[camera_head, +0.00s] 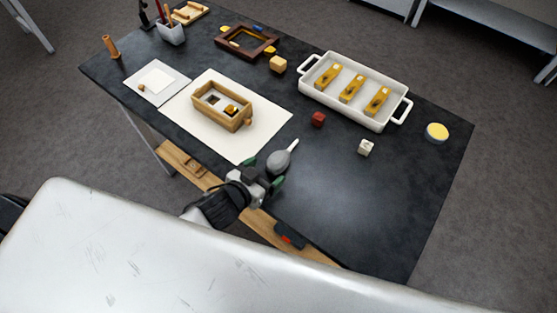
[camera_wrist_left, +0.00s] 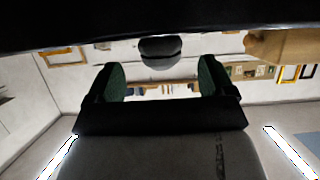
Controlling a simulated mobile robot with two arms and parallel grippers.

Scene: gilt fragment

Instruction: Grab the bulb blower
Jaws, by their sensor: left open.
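The bulb blower (camera_head: 279,161) has a grey round bulb and a white nozzle pointing to the upper right. It is by the near edge of the dark table. My left gripper (camera_head: 265,172) is open, with its green-padded fingers on either side of the bulb's near end. In the left wrist view the dark grey bulb (camera_wrist_left: 160,48) shows just beyond the gap between the fingertips (camera_wrist_left: 161,75). I cannot tell whether a finger touches it. My right gripper is not in view.
A wooden box (camera_head: 222,106) stands on a white sheet (camera_head: 260,133) left of the blower. A white tray (camera_head: 343,110) with wooden blocks is behind it. A red cube (camera_head: 318,119) and a white cube (camera_head: 365,148) lie nearby. The table's right part (camera_head: 370,215) is clear.

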